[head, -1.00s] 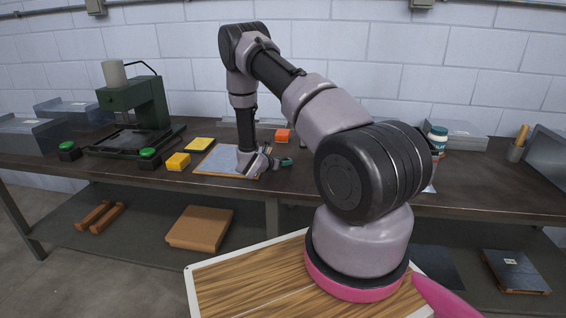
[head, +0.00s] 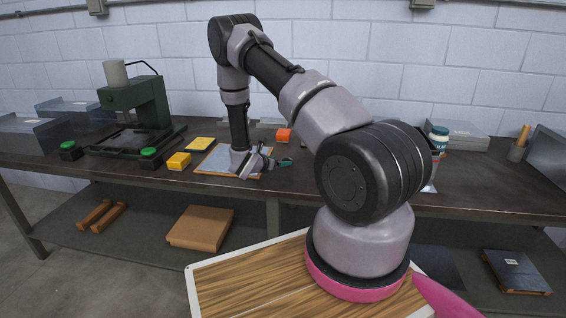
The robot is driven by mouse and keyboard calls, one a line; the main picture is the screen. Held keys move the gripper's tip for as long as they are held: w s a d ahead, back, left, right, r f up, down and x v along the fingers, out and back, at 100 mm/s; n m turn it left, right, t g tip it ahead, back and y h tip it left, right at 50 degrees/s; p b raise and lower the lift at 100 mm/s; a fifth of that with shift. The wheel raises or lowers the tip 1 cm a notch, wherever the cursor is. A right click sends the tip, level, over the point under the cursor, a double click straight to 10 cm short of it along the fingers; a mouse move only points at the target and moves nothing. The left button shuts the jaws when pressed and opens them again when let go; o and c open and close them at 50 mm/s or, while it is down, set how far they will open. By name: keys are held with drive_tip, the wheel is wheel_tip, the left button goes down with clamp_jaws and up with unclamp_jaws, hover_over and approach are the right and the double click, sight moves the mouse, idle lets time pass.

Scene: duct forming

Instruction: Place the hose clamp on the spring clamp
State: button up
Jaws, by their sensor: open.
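My gripper (head: 266,161) is open, low over the right end of a clipboard on the workbench, with its fingers pointing right. A small green-handled tool (head: 284,162), which may be the spring clamp, lies just right of the fingertips; I cannot tell whether they touch it. I cannot make out the hose clamp; it may be hidden by my gripper or arm, or too small to see. Nothing is clearly seen between the fingers.
The clipboard (head: 212,163) lies under my wrist. A green press (head: 135,110) stands left. A white-lidded jar (head: 438,139) stands right, behind my arm.

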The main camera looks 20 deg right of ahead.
drive_tip(key=v, duration=0.8)
drive_tip(key=shift+s+a, duration=0.1)
drive_tip(key=s+d+r+m+g+y, duration=0.1)
drive_tip(key=s+r+m+g, duration=0.1)
drive_tip(key=s+r+m, duration=0.45)
drive_tip(key=s+d+r+m+g+y, duration=0.15)
drive_tip(key=r+m, duration=0.25)
drive_tip(key=r, duration=0.5)
drive_tip(key=s+d+r+m+g, duration=0.25)
drive_tip(key=s+r+m, duration=0.25)
drive_tip(key=r, duration=0.3)
drive_tip(key=s+a+r+m+t+y, duration=0.6)
drive_tip(key=s+a+r+m+y, duration=0.4)
drive_tip(key=s+r, duration=0.7)
drive_tip(key=a+r+m, duration=0.1)
drive_tip(key=a+m, duration=0.2)
drive_tip(key=shift+s+a+y, duration=0.2)
drive_tip(key=shift+s+y, duration=0.05)
drive_tip(key=shift+y, duration=0.1)
